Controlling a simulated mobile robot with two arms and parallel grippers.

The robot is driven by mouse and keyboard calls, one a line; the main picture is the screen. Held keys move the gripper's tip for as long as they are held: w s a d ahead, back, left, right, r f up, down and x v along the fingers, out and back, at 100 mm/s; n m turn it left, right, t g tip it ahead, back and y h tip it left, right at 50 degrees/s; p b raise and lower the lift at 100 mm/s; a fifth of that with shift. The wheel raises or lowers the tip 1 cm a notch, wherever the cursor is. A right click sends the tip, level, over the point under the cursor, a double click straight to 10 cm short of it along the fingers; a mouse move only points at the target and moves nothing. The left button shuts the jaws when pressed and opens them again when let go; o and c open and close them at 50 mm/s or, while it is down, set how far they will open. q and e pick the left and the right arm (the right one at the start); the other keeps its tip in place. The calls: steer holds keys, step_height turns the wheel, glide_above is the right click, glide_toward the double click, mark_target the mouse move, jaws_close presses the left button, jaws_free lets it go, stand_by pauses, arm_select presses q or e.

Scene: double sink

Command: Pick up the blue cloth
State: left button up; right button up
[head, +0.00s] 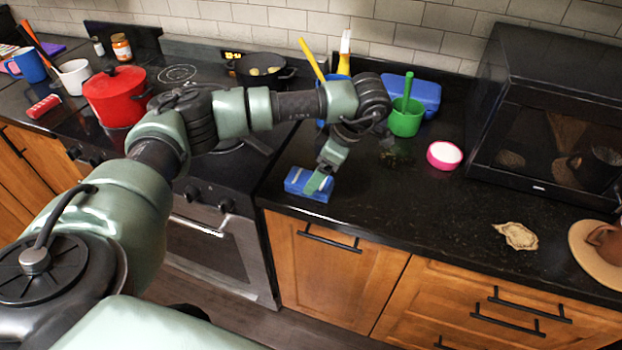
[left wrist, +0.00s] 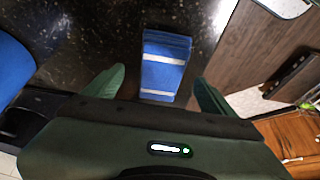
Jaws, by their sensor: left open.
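The blue cloth (head: 306,184) is a folded block with white stripes. It lies on the black counter near its front edge, just right of the stove. My left gripper (head: 318,182) is over it in the head view. In the left wrist view the cloth (left wrist: 163,66) lies between the two spread green fingers of my left gripper (left wrist: 157,85), which is open. The fingers do not visibly press on the cloth. My right gripper is not in view.
A green cup (head: 405,118), a blue box (head: 424,94) and a pink-rimmed round container (head: 444,155) stand farther back. A black microwave (head: 550,110) is at the right. A beige crumpled piece (head: 517,236) lies on the counter. A red pot (head: 112,98) stands left.

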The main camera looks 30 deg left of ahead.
arm_select(q)
steer(key=p+x, duration=0.1)
steer(key=x, duration=0.2)
steer(key=shift+s+a+f, duration=0.2)
steer(key=shift+a, duration=0.1)
steer(key=shift+f, duration=0.2)
steer(key=c, duration=1.5)
steer(key=shift+o, duration=0.2)
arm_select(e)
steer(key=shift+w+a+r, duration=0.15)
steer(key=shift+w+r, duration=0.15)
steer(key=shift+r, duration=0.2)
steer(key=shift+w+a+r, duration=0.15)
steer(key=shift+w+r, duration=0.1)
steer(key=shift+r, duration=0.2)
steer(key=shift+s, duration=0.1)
arm_select(q)
steer(key=shift+r, duration=0.1)
